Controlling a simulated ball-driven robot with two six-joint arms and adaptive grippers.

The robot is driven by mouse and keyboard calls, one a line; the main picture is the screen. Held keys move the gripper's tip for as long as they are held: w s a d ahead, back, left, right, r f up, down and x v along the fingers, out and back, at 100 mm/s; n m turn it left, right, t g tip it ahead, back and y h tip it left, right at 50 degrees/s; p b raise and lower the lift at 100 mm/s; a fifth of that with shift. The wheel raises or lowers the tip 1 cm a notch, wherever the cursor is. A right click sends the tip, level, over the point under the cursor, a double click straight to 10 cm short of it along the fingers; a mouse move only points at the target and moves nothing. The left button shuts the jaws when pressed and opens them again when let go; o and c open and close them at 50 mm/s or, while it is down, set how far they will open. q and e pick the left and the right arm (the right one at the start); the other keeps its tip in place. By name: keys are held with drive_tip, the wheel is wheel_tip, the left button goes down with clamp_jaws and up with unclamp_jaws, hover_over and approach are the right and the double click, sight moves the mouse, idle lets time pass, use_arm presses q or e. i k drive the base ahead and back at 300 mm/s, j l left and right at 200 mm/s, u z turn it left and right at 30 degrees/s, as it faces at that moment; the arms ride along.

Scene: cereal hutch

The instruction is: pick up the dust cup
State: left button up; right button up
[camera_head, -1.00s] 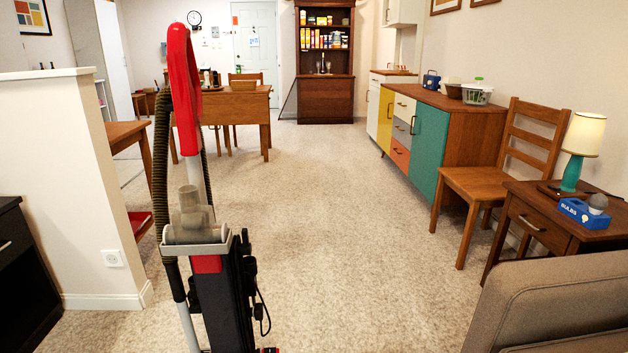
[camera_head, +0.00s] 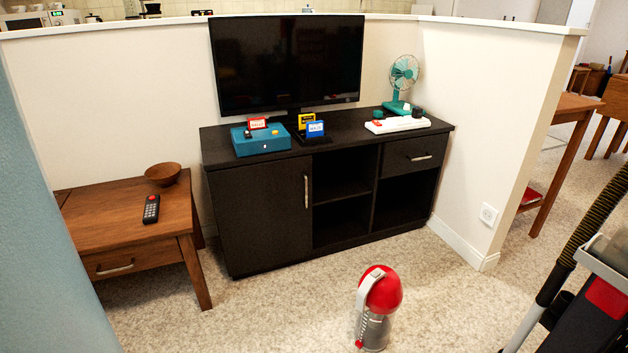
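The dust cup (camera_head: 378,307) stands upright on the carpet in front of the dark TV cabinet. It has a red domed top, a pale grey handle on its left side and a clear lower body. Part of the upright vacuum cleaner (camera_head: 597,290) shows at the right edge, with its ribbed hose and a red patch. Neither of my grippers is in view.
The dark cabinet (camera_head: 255,208) holds a television (camera_head: 287,62), a blue box (camera_head: 260,138) and a teal fan (camera_head: 403,80). A wooden side table (camera_head: 120,215) with a bowl and remote is at left. Carpet around the dust cup is clear.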

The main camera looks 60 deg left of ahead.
sight(378, 300)
drive_tip(key=u, duration=1.2)
